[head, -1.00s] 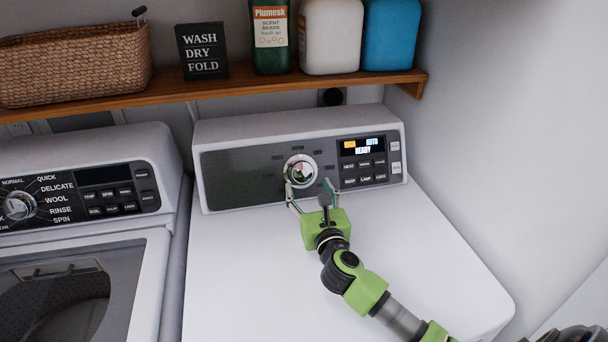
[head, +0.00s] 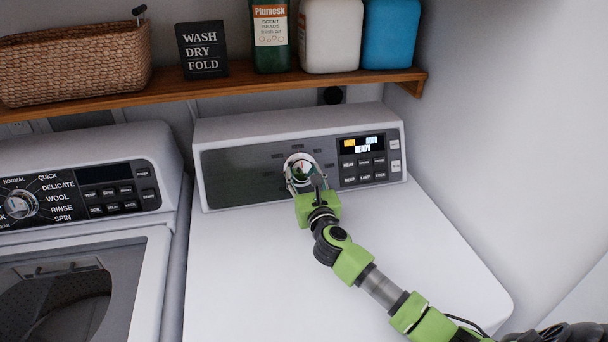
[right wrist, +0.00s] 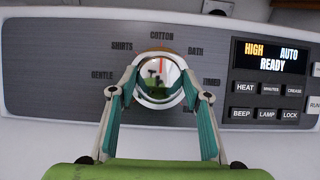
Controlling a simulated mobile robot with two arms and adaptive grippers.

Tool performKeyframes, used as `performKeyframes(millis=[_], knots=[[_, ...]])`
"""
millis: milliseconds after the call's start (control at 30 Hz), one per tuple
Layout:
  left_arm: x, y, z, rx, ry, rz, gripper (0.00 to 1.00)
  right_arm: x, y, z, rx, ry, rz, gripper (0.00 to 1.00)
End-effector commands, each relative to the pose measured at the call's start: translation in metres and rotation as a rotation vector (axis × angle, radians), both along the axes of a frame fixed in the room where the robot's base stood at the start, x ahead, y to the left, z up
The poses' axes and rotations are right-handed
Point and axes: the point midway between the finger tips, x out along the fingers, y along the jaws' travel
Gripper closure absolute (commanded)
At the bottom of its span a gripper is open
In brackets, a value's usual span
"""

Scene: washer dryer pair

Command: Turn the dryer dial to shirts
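The dryer dial (head: 300,165) is a round silver knob with a shiny, mirror-like face, on the dryer's grey panel (head: 235,178). It also shows in the right wrist view (right wrist: 160,80), ringed by the labels GENTLE, SHIRTS (right wrist: 122,47), COTTON, BATH and TIMED; lower labels are partly hidden. My right gripper (head: 303,178) is open, with one finger on each side of the dial. In the right wrist view its fingertips (right wrist: 160,82) overlap the dial's edges; contact is unclear. My left gripper is out of view.
The dryer's display (right wrist: 270,57) reads HIGH, AUTO, READY, with buttons below. A washer (head: 75,200) stands at the left with its own dial. A wooden shelf (head: 215,88) with a basket, sign and bottles hangs above. A wall bounds the right side; the dryer top is clear.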

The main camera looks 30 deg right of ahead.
Motion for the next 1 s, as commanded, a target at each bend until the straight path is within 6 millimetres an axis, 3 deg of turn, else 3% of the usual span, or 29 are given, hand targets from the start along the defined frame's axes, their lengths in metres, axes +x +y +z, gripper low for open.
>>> performKeyframes(millis=[367,1000], knots=[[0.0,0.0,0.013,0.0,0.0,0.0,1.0,0.0,-0.001,0.003,-0.051,0.014,0.028,0.77],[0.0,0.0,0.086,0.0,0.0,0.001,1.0,-0.001,-0.004,0.005,-0.47,0.125,0.259,0.77]])
